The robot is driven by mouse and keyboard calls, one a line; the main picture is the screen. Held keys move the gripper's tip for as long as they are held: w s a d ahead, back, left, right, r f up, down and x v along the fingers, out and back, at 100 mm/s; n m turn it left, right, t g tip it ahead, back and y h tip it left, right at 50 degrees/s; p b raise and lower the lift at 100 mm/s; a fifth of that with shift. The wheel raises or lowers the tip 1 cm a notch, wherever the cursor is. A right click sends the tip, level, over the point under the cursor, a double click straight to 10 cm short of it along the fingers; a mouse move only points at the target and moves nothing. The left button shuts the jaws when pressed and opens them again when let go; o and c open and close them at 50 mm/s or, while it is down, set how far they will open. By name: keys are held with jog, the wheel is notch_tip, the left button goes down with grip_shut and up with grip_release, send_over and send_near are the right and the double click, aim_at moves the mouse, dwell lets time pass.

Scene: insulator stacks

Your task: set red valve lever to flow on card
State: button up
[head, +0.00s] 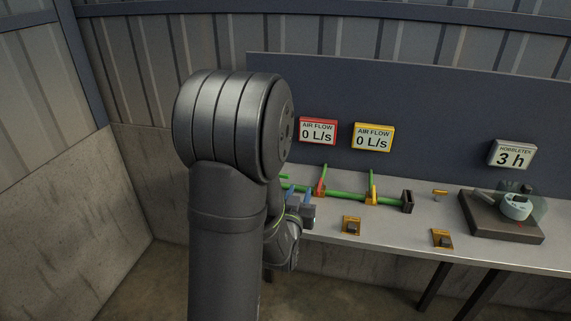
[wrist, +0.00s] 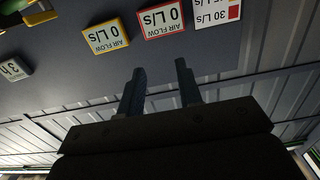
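The red valve lever (head: 321,182) stands up from the green pipe on the bench in the head view. The red-framed air flow display (head: 318,130) above it reads 0 L/s; it also shows upside down in the wrist view (wrist: 162,18). A white card (wrist: 212,14) at the top of the wrist view shows "30 L/s" beside a red patch; its rest is cut off. My gripper (head: 299,191) is just left of the red lever, partly hidden by my arm. In the wrist view its two blue fingers (wrist: 160,85) are apart with nothing between them.
A yellow lever (head: 373,190) stands further right on the pipe, below a yellow-framed display (head: 373,137) reading 0 L/s. A dark block (head: 408,201) ends the pipe.

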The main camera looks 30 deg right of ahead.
jog(key=w+d+g+y, duration=0.2)
jog(key=w+d+g, duration=0.15)
jog(key=d, duration=0.25)
jog(key=g+y, duration=0.6)
jog(key=y, duration=0.1)
send_near(319, 186)
jog(key=x, duration=0.8)
jog(key=shift+s+f, duration=0.1)
grip_shut()
